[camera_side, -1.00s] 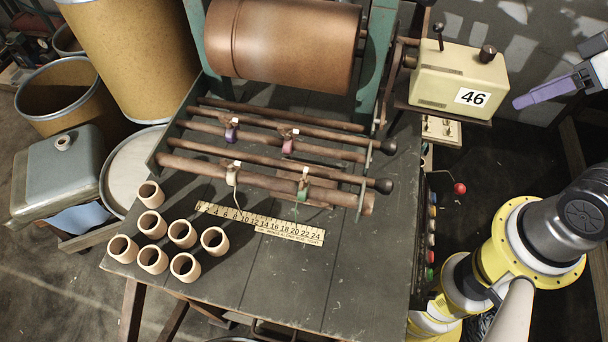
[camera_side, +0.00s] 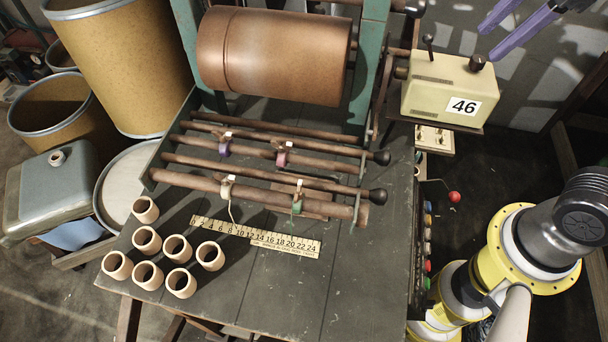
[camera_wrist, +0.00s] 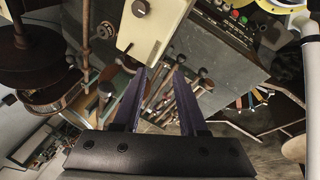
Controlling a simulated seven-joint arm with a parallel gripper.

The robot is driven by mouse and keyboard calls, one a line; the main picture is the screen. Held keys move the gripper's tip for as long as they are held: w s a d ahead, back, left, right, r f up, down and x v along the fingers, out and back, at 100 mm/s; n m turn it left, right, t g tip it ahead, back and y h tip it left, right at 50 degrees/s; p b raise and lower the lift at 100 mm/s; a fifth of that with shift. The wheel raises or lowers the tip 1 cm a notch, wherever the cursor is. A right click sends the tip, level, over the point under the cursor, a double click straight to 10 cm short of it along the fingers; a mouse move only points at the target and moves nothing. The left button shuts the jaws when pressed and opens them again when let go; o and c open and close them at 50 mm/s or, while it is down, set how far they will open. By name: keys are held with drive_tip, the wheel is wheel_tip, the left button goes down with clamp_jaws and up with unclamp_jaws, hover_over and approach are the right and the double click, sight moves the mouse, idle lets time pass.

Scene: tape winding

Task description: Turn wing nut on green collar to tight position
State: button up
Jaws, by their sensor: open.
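The green collar (camera_side: 297,205) sits near the right end of the front rod of the rack in the side view. A small pale wing nut (camera_side: 299,184) stands on top of it; its exact angle is too small to tell. My gripper (camera_side: 497,35) is at the top right of the side view, far from the collar and beyond the cream box. Its two purple fingers are apart and empty. In the wrist view my gripper (camera_wrist: 160,72) is open, with the rack's rods showing between and beyond the fingers. I cannot pick out the green collar there.
The cream box (camera_side: 450,90) marked 46, with its knob and lever, stands between my gripper and the rack. Purple (camera_side: 225,149), pink (camera_side: 282,158) and cream (camera_side: 227,188) collars are on the rods. A copper drum (camera_side: 272,57) is behind. A ruler (camera_side: 255,237) and several clay cups lie in front.

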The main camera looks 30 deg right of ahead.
drive_tip(key=w+a+r+n+g, duration=0.1)
drive_tip(key=w+a+n, duration=0.4)
drive_tip(key=a, duration=0.2)
drive_tip(key=n+g, duration=0.3)
drive_tip(key=n, duration=0.6)
hover_over(297, 196)
wheel_tip(297, 196, down, 9)
drive_tip(key=shift+h, duration=0.4)
wheel_tip(297, 196, down, 12)
drive_tip(key=shift+f, duration=0.25)
drive_tip(key=shift+c, duration=0.2)
clamp_jaws()
